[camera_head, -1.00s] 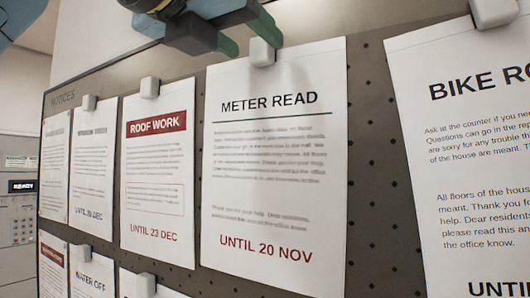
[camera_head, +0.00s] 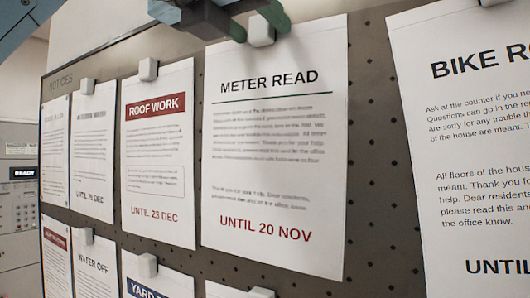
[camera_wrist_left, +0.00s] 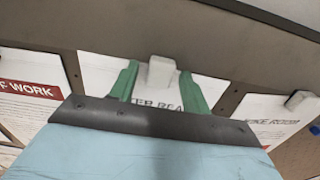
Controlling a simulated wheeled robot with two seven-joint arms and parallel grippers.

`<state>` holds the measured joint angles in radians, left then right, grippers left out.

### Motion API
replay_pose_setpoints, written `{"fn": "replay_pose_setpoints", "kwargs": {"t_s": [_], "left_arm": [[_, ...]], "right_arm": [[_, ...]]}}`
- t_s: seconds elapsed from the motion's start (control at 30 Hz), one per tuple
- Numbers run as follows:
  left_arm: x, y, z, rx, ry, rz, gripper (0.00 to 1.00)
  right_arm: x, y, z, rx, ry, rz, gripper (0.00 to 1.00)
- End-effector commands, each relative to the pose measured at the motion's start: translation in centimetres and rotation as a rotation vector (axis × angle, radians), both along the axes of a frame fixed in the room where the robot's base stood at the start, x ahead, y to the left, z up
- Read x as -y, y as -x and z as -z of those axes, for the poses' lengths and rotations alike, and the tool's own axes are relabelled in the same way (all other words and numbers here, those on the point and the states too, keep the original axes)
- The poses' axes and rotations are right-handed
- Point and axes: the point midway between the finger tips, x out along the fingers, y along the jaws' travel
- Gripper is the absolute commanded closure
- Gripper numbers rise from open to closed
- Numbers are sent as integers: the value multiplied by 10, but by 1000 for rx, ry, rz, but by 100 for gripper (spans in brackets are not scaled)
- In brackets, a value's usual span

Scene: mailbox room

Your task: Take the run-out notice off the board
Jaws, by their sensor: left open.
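The METER READ notice (camera_head: 268,180), marked UNTIL 20 NOV in red, hangs on the grey pegboard (camera_head: 372,160) under a white clip (camera_head: 261,32). My left gripper (camera_head: 258,26) is open at the top of this notice, its green fingers either side of the clip. In the left wrist view the clip (camera_wrist_left: 161,72) stands between the spread fingers (camera_wrist_left: 159,74); contact cannot be told. ROOF WORK (camera_head: 157,165), UNTIL 23 DEC, hangs to its left. No current date is readable, so the pictures do not confirm which notice has run out. My right gripper is not in view.
A BIKE notice (camera_head: 470,170) hangs at the right, its date cut off. Further left are narrower notices (camera_head: 93,150), one reading UNTIL 25 DEC. A lower row includes WATER OFF (camera_head: 93,268) and a YARD notice (camera_head: 150,280). A grey panel with a READY display (camera_head: 23,173) stands far left.

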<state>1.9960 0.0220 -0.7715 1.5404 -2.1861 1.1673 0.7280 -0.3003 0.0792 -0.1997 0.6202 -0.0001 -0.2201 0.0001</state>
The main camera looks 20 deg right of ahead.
Motion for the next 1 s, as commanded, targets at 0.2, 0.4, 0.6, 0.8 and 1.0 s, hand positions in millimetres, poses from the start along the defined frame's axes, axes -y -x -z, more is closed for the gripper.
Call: {"fn": "replay_pose_setpoints", "kwargs": {"t_s": [0.2, 0.4, 0.6, 0.8, 1.0], "left_arm": [[0, 0, -1, 1, 1, 0, 59], [0, 0, -1, 1, 1, 0, 85], [-1, 1, -1, 2, 1, 0, 93], [-5, 3, -1, 1, 2, -1, 93], [-10, 7, -1, 3, 3, -1, 93]], "right_arm": [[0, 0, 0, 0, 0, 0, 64], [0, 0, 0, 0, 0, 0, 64], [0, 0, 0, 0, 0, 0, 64], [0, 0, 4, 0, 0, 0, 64], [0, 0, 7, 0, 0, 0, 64]]}}
